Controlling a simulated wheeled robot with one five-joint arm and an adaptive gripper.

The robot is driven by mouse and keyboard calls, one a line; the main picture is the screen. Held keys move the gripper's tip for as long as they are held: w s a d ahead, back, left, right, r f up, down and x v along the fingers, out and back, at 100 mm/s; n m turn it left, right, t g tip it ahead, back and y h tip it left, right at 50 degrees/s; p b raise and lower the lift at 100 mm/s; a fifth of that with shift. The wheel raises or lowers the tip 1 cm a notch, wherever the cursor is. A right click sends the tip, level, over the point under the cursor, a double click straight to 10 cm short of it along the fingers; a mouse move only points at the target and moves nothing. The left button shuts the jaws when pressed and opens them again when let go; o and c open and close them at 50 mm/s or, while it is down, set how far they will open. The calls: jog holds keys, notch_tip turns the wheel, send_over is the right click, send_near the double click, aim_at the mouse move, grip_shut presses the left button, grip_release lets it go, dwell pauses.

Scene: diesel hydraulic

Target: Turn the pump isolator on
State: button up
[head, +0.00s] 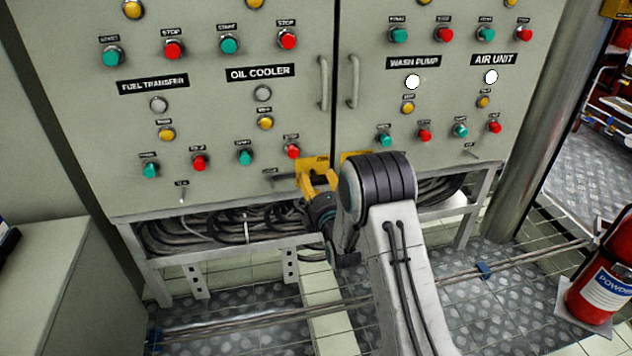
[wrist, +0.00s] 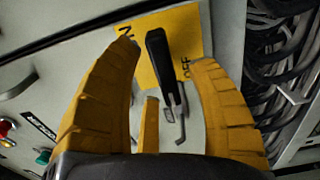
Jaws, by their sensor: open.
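In the wrist view, the pump isolator is a black lever handle (wrist: 157,58) on a yellow plate (wrist: 188,28). "OFF" is printed to the right of the handle, and a partly hidden word ending in "N" shows at upper left. A small metal hook or hasp hangs by the handle's lower end. In the head view my gripper (head: 318,174) is at the cabinet's lower edge, and my arm hides much of the isolator area.
The grey cabinet (head: 215,100) carries several green, red and yellow buttons and two door handles. Black cables (head: 215,233) hang in the frame below it. A red fire extinguisher (head: 599,278) stands at right. A grey box (head: 55,260) stands at left.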

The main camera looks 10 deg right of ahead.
jog(key=shift+w, duration=0.85)
grip_shut()
